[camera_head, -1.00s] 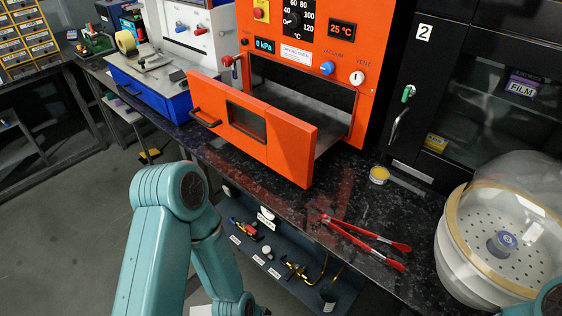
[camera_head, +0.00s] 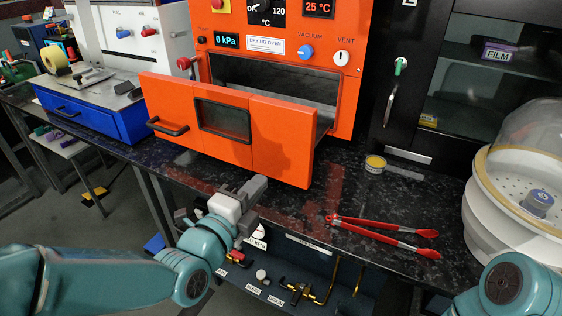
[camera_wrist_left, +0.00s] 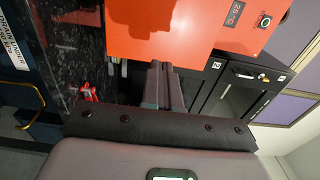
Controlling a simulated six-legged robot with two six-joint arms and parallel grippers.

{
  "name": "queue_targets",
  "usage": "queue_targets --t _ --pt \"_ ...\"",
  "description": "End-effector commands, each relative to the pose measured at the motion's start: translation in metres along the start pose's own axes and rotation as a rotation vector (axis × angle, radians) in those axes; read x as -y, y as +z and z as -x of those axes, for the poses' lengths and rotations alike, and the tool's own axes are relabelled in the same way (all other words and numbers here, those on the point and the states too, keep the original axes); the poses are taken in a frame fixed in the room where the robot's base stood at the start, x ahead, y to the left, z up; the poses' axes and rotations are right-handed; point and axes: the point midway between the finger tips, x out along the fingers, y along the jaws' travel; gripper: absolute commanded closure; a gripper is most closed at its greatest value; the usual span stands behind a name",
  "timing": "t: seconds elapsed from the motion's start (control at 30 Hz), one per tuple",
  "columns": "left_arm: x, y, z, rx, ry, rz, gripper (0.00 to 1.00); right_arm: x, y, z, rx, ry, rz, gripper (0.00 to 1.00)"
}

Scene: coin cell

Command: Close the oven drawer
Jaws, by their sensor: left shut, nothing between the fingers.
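The orange oven drawer (camera_head: 278,135) stands pulled out from the drying oven (camera_head: 345,95). Its front has a dark window (camera_head: 222,120) and a black handle (camera_head: 167,127) at the left. A dark gap shows between the drawer front and the oven body. My left gripper (camera_head: 257,187) is shut and empty, in front of and below the drawer front, near the counter edge. In the left wrist view its closed fingers (camera_wrist_left: 163,80) point toward the orange drawer front (camera_wrist_left: 150,30). I cannot tell whether they touch it. My right gripper is not in view.
Red tongs (camera_head: 385,226) and a small yellow-topped tin (camera_head: 375,164) lie on the dark counter to the right. A clear-domed desiccator (camera_head: 500,200) stands at the far right. A blue box (camera_head: 95,110) sits left of the drawer. A shelf with fittings lies below the counter.

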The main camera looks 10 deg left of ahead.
Motion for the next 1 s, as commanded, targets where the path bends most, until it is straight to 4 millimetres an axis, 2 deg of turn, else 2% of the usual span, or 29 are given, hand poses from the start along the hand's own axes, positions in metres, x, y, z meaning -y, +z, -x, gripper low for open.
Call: queue_targets --t 0.03,0.2,0.43,0.63,1.0 --pt "0.0 -0.003 -0.013 -0.004 0.002 0.0 1.0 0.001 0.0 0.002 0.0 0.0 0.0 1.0" --pt "0.0 -0.006 -0.05 -0.003 0.002 0.002 1.0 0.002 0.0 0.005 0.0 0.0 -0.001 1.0" --pt "-0.001 -0.006 -0.088 -0.003 0.003 0.004 1.0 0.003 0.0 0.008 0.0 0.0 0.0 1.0" --pt "-0.001 -0.004 -0.101 -0.002 0.002 0.004 1.0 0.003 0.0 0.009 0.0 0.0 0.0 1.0" --pt "-0.002 -0.001 -0.102 -0.001 0.003 0.004 1.0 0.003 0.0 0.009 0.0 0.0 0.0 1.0"
